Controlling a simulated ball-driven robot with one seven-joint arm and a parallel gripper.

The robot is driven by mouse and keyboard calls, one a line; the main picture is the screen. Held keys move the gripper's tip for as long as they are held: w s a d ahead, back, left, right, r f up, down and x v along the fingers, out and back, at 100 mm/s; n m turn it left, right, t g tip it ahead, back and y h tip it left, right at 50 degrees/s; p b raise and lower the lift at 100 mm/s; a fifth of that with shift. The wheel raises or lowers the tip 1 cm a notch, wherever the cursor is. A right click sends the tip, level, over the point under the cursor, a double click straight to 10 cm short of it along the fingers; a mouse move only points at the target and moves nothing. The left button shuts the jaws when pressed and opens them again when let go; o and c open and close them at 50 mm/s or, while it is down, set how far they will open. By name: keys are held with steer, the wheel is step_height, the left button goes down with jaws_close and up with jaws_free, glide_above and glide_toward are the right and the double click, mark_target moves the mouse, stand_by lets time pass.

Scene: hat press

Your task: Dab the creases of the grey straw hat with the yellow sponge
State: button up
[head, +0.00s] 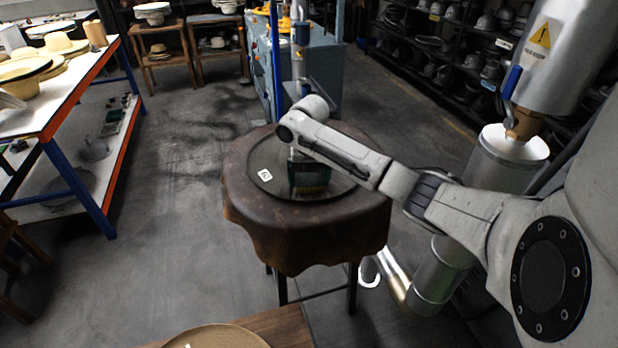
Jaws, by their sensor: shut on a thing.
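My gripper (306,162) points down over a round leather-covered table, mostly hidden behind my wrist. It is shut on a small boxy block (310,178), dark with a tan-yellow band and a green lower edge; this looks like the sponge, though it is in shadow. The block is over the dark grey round disc (335,185) on the table; I cannot tell whether it touches it. I cannot tell whether this disc is the brim of the grey straw hat; no creases can be made out. A small white tag (265,175) lies at the disc's left.
The brown leather cover (300,235) hangs over the table's edge. A tan hat (215,337) sits on a wooden surface at the bottom. A shelf table (75,90) with hats stands left. Metal cylinders (500,170) stand close right. The floor between table and shelf is clear.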

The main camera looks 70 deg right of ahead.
steer(key=shift+f, duration=0.45)
stand_by(1.5)
steer(key=shift+r, duration=0.1)
step_height(320, 180, up, 6)
steer(key=p, duration=0.4)
steer(key=shift+f, duration=0.25)
step_height(320, 180, up, 8)
steer(key=shift+r, duration=0.25)
stand_by(0.3)
stand_by(0.7)
